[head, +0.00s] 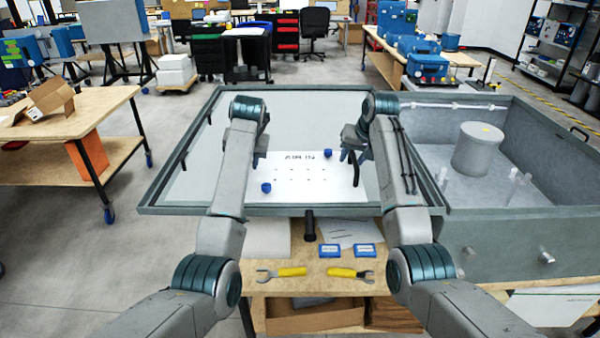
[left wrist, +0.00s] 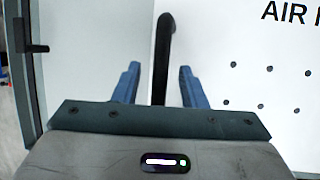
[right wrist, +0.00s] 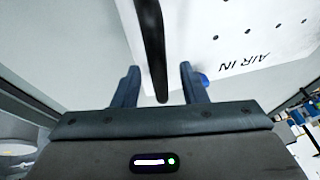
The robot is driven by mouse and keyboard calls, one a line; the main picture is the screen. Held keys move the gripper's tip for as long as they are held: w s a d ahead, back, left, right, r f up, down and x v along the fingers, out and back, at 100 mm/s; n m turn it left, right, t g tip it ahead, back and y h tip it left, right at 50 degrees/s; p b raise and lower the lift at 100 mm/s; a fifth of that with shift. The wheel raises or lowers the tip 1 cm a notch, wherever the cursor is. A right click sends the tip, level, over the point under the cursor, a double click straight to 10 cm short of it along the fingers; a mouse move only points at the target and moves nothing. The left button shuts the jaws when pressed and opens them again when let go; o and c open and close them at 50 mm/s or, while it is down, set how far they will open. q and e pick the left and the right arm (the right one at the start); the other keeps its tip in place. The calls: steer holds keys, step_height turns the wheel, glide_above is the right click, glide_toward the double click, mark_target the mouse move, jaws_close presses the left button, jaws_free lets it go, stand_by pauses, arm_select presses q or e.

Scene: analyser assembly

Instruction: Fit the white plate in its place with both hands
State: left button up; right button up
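The white plate (head: 300,195), printed AIR IN and dotted with small holes, lies in the left part of a grey-green open frame (head: 170,210). It has blue knobs (head: 266,188) (head: 328,153) and a black handle at each side. My left gripper (left wrist: 160,85) is open, its fingers apart on either side of the left handle (left wrist: 163,50). My right gripper (right wrist: 158,88) is open, its fingers on either side of the right handle (right wrist: 151,40). Gaps show between fingers and handles. In the head view my left arm largely hides the left gripper.
To the right is a deep grey bin (head: 560,225) holding a grey cylinder (head: 477,150). On the wooden bench in front lie two yellow-handled wrenches (head: 292,271) (head: 342,272) and two small blue boxes (head: 330,250) (head: 364,250). Another bench (head: 70,125) stands at left.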

arm_select(q)
jaws_close()
arm_select(e)
jaws_close()
arm_select(q)
steer(key=shift+r, duration=0.1)
arm_select(e)
steer(key=shift+r, duration=0.1)
stand_by(0.8)
